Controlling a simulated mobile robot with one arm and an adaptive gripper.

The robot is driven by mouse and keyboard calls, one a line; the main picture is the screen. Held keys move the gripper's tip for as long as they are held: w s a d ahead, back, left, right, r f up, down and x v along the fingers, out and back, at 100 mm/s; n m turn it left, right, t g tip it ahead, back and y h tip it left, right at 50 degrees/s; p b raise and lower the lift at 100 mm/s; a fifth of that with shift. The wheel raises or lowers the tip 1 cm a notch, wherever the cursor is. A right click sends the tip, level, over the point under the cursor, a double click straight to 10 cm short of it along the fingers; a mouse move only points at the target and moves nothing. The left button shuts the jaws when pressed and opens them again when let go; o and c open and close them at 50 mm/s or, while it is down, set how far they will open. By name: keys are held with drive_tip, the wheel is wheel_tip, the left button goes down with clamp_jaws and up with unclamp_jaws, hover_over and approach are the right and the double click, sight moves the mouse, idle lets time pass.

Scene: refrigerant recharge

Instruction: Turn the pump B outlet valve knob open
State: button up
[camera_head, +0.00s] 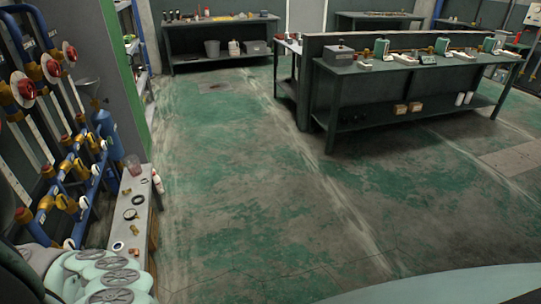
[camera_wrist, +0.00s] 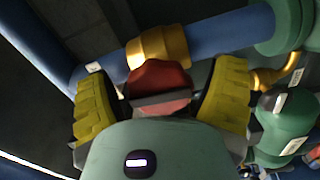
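A red valve knob (camera_wrist: 160,76) sits in the middle of the wrist view, in front of a blue pipe (camera_wrist: 215,35) with a brass-yellow fitting (camera_wrist: 160,46). My gripper (camera_wrist: 162,88) is open, with one yellow ribbed pad on each side of the knob. Narrow gaps show between the pads and the knob; clear contact does not show. No readable label names this knob. My gripper does not show in the head view. Red round handles (camera_head: 24,90) and brass valves on blue pipes (camera_head: 68,165) stand at the left there.
Green tank-like bodies (camera_wrist: 285,125) and a brass elbow (camera_wrist: 280,74) are close at the right of the wrist view. A low bench (camera_head: 130,205) with small parts stands beside the pipes. The green floor (camera_head: 250,190) is clear up to the workbenches (camera_head: 400,85).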

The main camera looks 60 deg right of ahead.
drive_tip(key=shift+o, duration=0.3)
drive_tip(key=v, duration=1.2)
